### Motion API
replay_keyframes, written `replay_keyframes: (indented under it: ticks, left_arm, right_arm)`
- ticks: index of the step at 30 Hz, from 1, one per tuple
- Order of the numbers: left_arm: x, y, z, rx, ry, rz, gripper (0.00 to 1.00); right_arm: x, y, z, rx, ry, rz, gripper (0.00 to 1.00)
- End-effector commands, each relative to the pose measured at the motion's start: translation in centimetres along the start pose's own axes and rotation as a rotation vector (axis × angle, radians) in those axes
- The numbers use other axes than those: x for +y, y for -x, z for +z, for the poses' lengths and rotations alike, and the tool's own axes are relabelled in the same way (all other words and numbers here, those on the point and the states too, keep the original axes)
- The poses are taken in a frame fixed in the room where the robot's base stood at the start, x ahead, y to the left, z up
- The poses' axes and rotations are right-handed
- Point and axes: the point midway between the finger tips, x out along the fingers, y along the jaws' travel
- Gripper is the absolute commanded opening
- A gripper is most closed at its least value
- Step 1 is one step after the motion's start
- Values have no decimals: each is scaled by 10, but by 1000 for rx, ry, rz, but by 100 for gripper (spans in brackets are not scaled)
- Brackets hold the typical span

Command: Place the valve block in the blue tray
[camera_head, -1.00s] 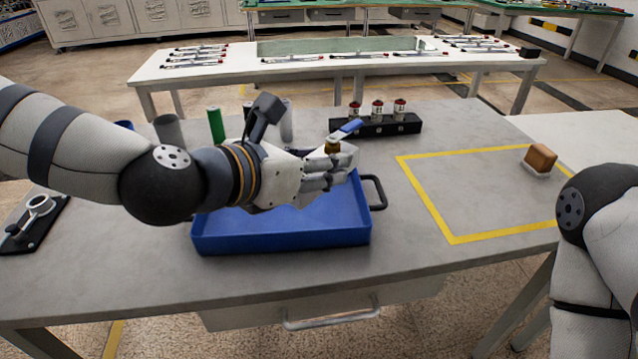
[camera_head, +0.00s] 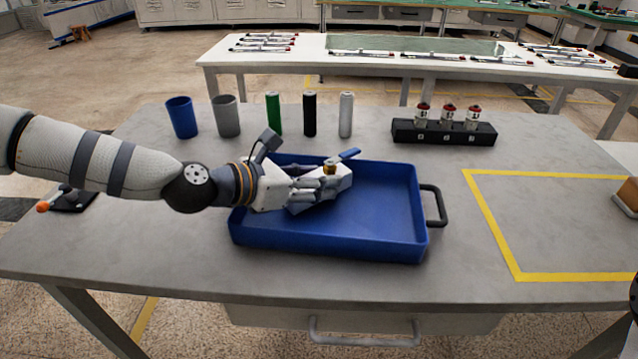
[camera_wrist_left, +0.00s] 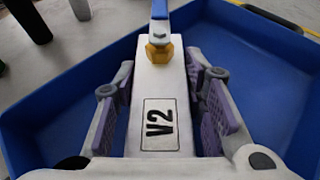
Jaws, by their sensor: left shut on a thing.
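The valve block is a white block marked V2 (camera_wrist_left: 160,105) with a brass fitting and a blue lever on top. In the head view the valve block (camera_head: 340,174) is at the fingertips of my left gripper (camera_head: 322,186). My left gripper is shut on it, with a purple-padded finger on each side in the left wrist view. The blue tray (camera_head: 330,246) lies on the grey table, and the gripper and block are over its inside. I cannot tell whether the block touches the tray floor. My right gripper is not in view.
A blue cup (camera_head: 181,117), a grey cup (camera_head: 226,116) and green, black and white cylinders stand behind the tray. A black rack (camera_head: 443,133) holds three small red-topped parts. A yellow-outlined area (camera_head: 560,225) lies right of the tray, with a brown block (camera_head: 628,196) at its edge.

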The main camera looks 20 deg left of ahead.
Motion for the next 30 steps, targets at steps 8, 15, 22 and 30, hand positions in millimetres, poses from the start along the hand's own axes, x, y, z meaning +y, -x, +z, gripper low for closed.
replay_keyframes:
  ticks: [8, 15, 22, 30]
  left_arm:
    - [0, -4, -6, -6, -1, 3, 0]
    - [0, -5, -10, -3, 0, 2, 54]
    - [0, -5, -10, -4, 0, 2, 58]
    - [1, 15, -3, -8, -1, 5, 58]
  right_arm:
    - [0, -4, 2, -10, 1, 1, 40]
    - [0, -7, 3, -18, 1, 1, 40]
    - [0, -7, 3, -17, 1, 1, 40]
    - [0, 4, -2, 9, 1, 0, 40]
